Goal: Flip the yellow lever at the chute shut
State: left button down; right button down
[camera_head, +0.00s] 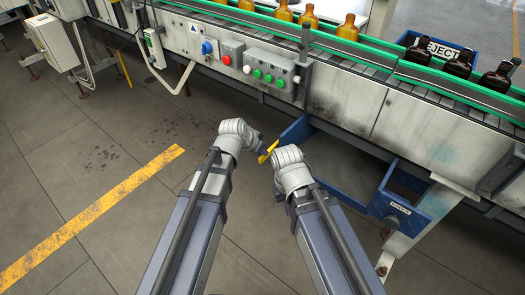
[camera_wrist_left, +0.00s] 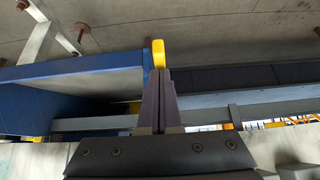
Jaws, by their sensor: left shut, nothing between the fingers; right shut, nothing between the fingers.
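The yellow lever (camera_head: 267,152) shows in the head view as a short slanted bar beside the blue chute (camera_head: 297,131). In the left wrist view, the lever's rounded yellow end (camera_wrist_left: 158,52) stands just beyond my left fingertips. My left gripper (camera_head: 259,146) is shut and empty, close to the lever; it also shows in the wrist view (camera_wrist_left: 160,74). I cannot tell whether it touches the lever. The chute's blue wall (camera_wrist_left: 70,95) is left of the fingers there. My right gripper (camera_head: 277,187) is shut and empty, just below the lever, its fingertips mostly hidden by its wrist.
A blue labelled bracket (camera_head: 398,207) juts out at the right. The floor at left is clear.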

pick_arm(q)
jog(key=shift+s+a+f, duration=0.1)
jog(key=shift+s+f, duration=0.2)
jog(key=shift+s, duration=0.05)
jog(key=shift+w+r+p, duration=0.2)
jog(key=shift+r+p, duration=0.6)
jog(key=shift+p, duration=0.15)
notch_tip(320, 180, up, 4)
jog(key=p, duration=0.3)
jog(key=shift+p, duration=0.3)
jog(key=s+a+r+p, duration=0.4)
jog(key=s+r+p, duration=0.1)
jog(key=r+p, duration=0.1)
jog(key=shift+s, duration=0.3)
